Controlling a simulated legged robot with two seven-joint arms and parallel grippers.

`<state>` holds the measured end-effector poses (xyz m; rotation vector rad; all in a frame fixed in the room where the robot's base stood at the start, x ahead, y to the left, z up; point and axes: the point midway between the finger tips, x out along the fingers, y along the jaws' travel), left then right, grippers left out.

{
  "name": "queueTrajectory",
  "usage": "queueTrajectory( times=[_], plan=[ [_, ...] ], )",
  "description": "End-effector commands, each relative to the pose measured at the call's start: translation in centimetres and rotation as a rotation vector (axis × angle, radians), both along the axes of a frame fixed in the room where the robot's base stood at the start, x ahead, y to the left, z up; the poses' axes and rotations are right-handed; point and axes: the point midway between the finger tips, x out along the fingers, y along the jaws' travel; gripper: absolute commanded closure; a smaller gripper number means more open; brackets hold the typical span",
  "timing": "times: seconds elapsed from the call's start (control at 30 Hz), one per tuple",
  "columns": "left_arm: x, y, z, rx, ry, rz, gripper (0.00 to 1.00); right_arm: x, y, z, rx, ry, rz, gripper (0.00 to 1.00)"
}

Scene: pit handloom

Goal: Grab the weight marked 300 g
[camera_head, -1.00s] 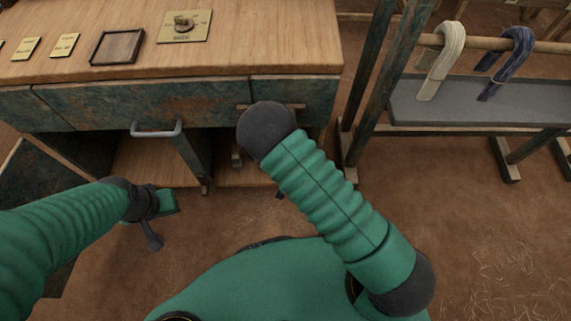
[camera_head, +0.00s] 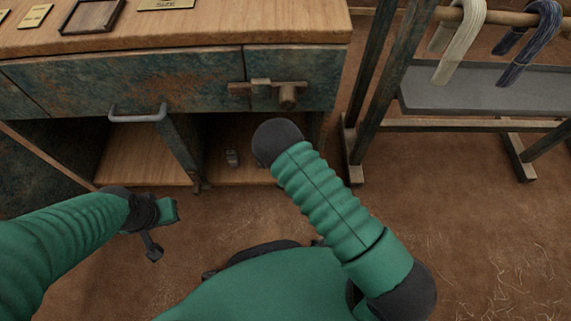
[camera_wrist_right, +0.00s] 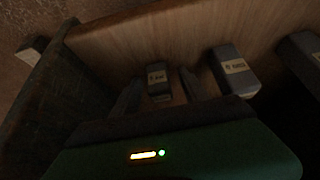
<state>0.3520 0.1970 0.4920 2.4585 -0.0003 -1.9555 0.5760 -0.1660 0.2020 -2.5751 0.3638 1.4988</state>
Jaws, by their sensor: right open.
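In the right wrist view several dark block weights with pale labels stand on a wooden surface. One labelled weight (camera_wrist_right: 158,78) lies straight ahead, between the fingers of my right gripper (camera_wrist_right: 160,90), which is open and empty. A second labelled weight (camera_wrist_right: 235,70) stands to the right, and a third (camera_wrist_right: 303,50) is at the right edge. The labels are too small and dark to read surely. In the head view a small weight (camera_head: 232,158) shows in the lower right compartment. My right gripper is hidden there. My left gripper (camera_head: 155,238) hangs low at left; its jaws are unclear.
The wooden cabinet (camera_head: 130,80) has a drawer handle (camera_head: 138,113) and a wooden latch (camera_head: 270,91) above the open compartments. A rack with yarn hanks (camera_head: 462,40) stands at right. The floor between is clear.

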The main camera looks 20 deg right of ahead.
Motion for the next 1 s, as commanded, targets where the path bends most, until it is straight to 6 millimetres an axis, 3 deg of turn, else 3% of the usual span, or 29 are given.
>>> queueTrajectory(
  times=[0.13,0.53,1.0],
  plan=[
    [0.03,0.0,0.24,0.0,-0.001,0.0,1.0,0.02,0.02,0.28,0.0,-0.001,0.0,0.48],
    [0.03,0.0,0.24,0.0,-0.001,0.0,1.0,0.01,0.04,0.27,0.001,-0.001,0.0,1.0],
    [0.02,0.0,0.3,0.0,-0.001,0.0,1.0,0.07,0.05,0.4,0.0,-0.002,0.0,1.0]
  ],
)
